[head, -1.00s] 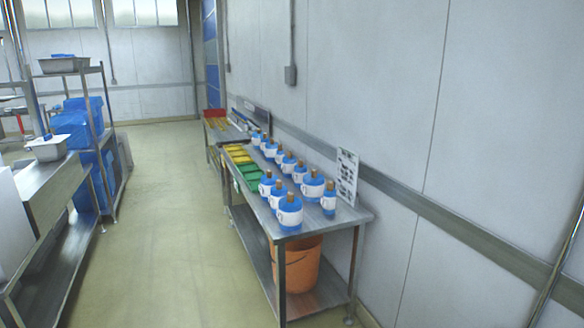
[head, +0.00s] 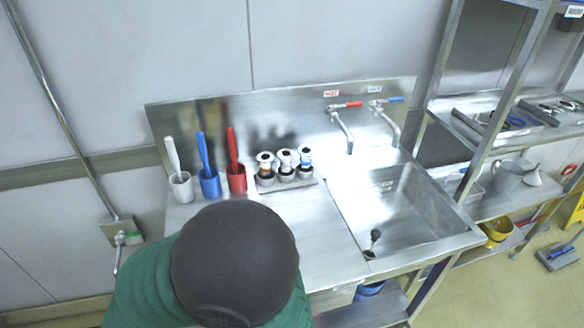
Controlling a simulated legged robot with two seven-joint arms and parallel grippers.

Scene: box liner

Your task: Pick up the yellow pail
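A yellow pail (head: 496,231) sits on the lower shelf of the metal rack at the right of the head view. It is small in the picture, and the shelf above and a rack post are close to it. I cannot make out its handle clearly. Neither of my grippers is in view.
A figure with a dark round head or cap (head: 235,262) and green clothing (head: 150,285) is close in front, hiding part of the steel sink counter (head: 320,240). The sink basin (head: 400,215) is right of centre. A blue dustpan-like tool (head: 560,257) stands on the floor (head: 500,285) at far right.

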